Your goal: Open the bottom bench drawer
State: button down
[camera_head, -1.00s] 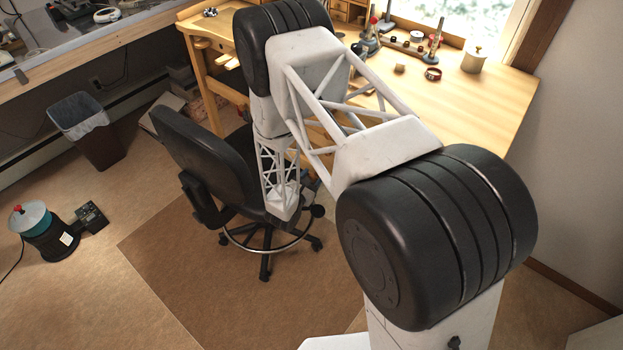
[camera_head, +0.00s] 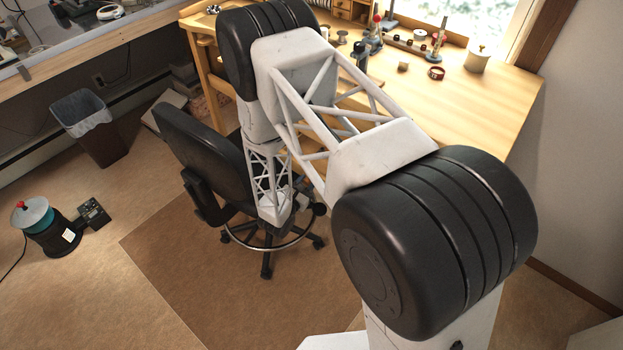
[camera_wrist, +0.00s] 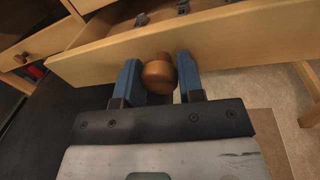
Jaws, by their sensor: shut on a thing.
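In the wrist view, my gripper (camera_wrist: 160,82) has its two blue fingers on either side of a round wooden knob (camera_wrist: 158,74) and is shut on it. The knob is on a pale wooden drawer front (camera_wrist: 235,38) that crosses the view at a slant. The drawer stands partly out, and some of its inside shows behind the front. In the head view my arm hides the gripper, the knob and the drawer; only the wooden bench (camera_head: 480,100) top and its left part show.
A black office chair (camera_head: 185,150) stands close to my arm on the left. Another wooden knob (camera_wrist: 20,58) shows at the left of the wrist view. A waste bin (camera_head: 90,128) stands farther left. The brown floor mat (camera_head: 200,270) is mostly clear in front.

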jog(key=w+a+v, duration=0.1)
jog(key=v, duration=1.2)
jog(key=shift+a, duration=0.3)
jog(key=c, duration=0.8)
grip_release()
jog(key=shift+o, duration=0.2)
jog(key=v, duration=0.7)
jog(key=shift+s+a, duration=0.2)
jog(key=shift+s, duration=0.1)
